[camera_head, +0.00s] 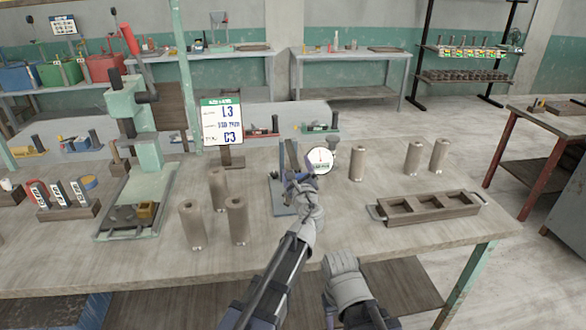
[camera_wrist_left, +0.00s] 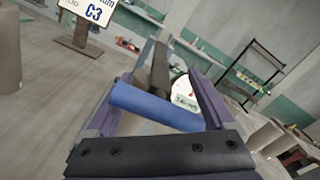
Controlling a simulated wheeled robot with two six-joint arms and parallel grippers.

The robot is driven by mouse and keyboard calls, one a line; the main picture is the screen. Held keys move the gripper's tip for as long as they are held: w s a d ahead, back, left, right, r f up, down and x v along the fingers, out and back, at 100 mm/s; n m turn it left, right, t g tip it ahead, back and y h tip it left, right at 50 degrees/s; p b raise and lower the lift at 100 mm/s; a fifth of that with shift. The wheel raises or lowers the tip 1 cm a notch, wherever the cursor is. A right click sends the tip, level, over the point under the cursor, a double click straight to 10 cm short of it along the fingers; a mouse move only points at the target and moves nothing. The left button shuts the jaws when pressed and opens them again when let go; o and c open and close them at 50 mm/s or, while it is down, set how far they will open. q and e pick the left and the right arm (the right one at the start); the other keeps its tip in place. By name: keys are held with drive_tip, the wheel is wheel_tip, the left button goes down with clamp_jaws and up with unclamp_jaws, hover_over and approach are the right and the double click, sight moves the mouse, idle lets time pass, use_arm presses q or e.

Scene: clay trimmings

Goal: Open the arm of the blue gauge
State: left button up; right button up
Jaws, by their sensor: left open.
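The blue gauge (camera_head: 278,200) stands on the workbench in the middle of the head view, with a blue-grey base, an upright post and a round white dial (camera_head: 320,160). My left gripper (camera_head: 297,178) is at the gauge, in front of its post, and hides part of it. In the left wrist view the purple jaws (camera_wrist_left: 160,95) are open. A blue cylindrical bar (camera_wrist_left: 152,106) lies across between them, with a dark post and the white dial (camera_wrist_left: 184,90) beyond. I cannot tell whether the jaws touch the bar. My right gripper (camera_head: 346,278) hangs by the bench's front edge.
Several brown cylinders (camera_head: 237,220) stand left and right of the gauge. A wooden tray (camera_head: 432,210) with compartments lies at right. A green press (camera_head: 135,200) and a sign (camera_head: 222,124) reading L3 and C3 are at left. The bench front is mostly clear.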

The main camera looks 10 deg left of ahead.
use_arm(q)
clamp_jaws()
idle(0.7)
